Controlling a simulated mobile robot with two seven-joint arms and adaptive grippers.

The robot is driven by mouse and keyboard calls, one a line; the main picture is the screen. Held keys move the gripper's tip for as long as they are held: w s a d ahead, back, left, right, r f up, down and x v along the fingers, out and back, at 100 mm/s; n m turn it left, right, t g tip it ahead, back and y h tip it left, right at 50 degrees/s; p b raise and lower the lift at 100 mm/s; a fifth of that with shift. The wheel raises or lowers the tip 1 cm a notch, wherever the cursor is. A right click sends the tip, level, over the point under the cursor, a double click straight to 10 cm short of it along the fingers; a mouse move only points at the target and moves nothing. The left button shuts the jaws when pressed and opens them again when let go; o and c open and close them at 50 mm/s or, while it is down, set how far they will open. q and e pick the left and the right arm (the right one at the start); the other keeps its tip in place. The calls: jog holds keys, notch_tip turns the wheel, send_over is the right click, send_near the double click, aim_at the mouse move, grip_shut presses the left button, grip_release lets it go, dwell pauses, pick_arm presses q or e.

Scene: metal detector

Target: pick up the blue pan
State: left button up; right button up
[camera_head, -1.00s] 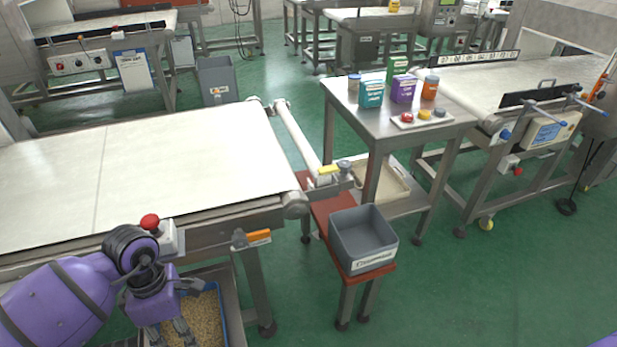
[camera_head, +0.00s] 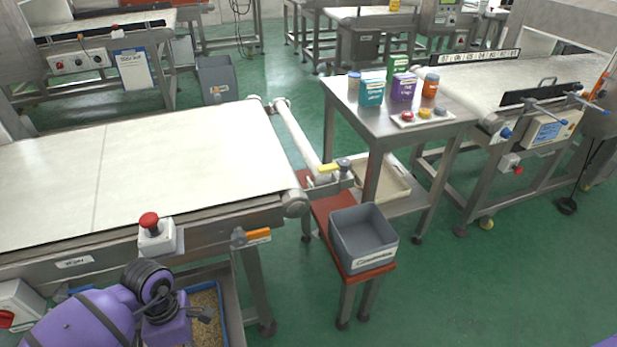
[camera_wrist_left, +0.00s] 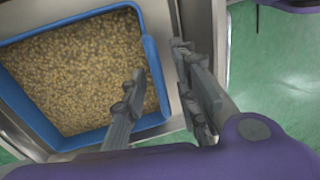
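The blue pan (camera_wrist_left: 155,50), filled with tan grain-like pieces, lies in a metal tray or shelf below the near conveyor. In the head view its blue rim (camera_head: 207,286) shows at the bottom left, partly hidden by my left arm. In the left wrist view my left gripper (camera_wrist_left: 165,92) is open. One finger is over the pan's inner side and the other is outside its right wall, with the rim's near right corner between them. I cannot tell whether the fingers touch the rim. My right gripper is not in view.
The conveyor (camera_head: 150,165) with a red stop button (camera_head: 149,221) stands close above my left arm. A grey bin (camera_head: 362,240) sits on a red bench (camera_head: 335,205). A steel table (camera_head: 395,125) holds several containers. Green floor is free at the lower right.

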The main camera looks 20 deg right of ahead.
pick_arm(q)
grip_shut()
jog(key=shift+r, duration=0.1)
